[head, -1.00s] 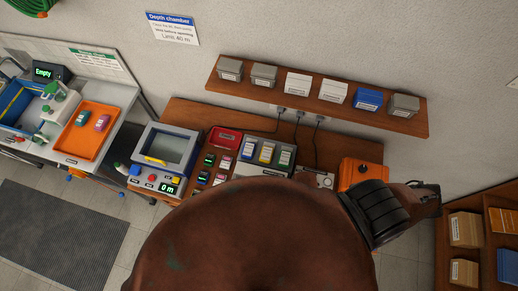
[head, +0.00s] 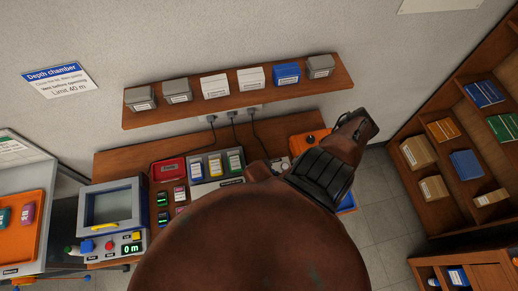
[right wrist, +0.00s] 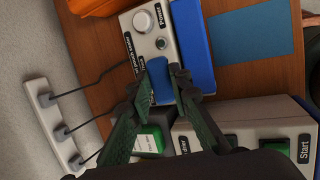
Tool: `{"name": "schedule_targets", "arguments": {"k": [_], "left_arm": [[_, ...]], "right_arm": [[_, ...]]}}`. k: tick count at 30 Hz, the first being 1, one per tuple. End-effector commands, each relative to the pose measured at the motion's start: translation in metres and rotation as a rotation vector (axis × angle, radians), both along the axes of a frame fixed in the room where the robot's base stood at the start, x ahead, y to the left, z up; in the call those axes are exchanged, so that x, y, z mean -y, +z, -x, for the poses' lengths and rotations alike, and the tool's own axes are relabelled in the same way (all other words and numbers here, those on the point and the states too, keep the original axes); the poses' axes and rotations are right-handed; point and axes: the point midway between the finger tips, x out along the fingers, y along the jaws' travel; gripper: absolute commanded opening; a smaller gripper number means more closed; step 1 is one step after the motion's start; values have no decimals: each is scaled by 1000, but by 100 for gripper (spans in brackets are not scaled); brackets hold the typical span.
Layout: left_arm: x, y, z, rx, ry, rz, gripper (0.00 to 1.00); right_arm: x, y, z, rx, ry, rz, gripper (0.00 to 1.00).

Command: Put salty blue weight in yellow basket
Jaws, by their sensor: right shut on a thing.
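My right gripper (right wrist: 160,82) shows in the right wrist view with its dark green fingers closed on a small blue block (right wrist: 160,75), in front of a grey device. I cannot read any mark on the block. In the head view my brown right arm covers the lower middle, and I cannot make out the fingers or the block. No yellow basket can be made out in either view. My left gripper is not in view.
A grey holder (head: 218,179) with blue, yellow and green labelled items stands on the wooden table. The depth chamber (head: 113,213) is at left, beside an orange tray (head: 26,219). A wall shelf (head: 240,100) holds several boxes. A wooden rack (head: 445,180) stands at right.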

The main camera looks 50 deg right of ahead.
Motion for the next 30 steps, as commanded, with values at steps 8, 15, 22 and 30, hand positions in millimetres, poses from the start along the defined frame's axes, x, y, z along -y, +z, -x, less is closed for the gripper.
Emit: {"name": "schedule_targets", "arguments": {"k": [8, 15, 22, 30], "left_arm": [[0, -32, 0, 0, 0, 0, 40], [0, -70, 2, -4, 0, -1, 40], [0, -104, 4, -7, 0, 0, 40], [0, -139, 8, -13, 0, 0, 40]], "right_arm": [[46, -3, -55, 7, -1, 6, 0], [79, -5, -94, 6, 0, 5, 0], [83, -34, -99, 0, 0, 0, 0], [89, -66, -106, -1, -1, 0, 0]]}}
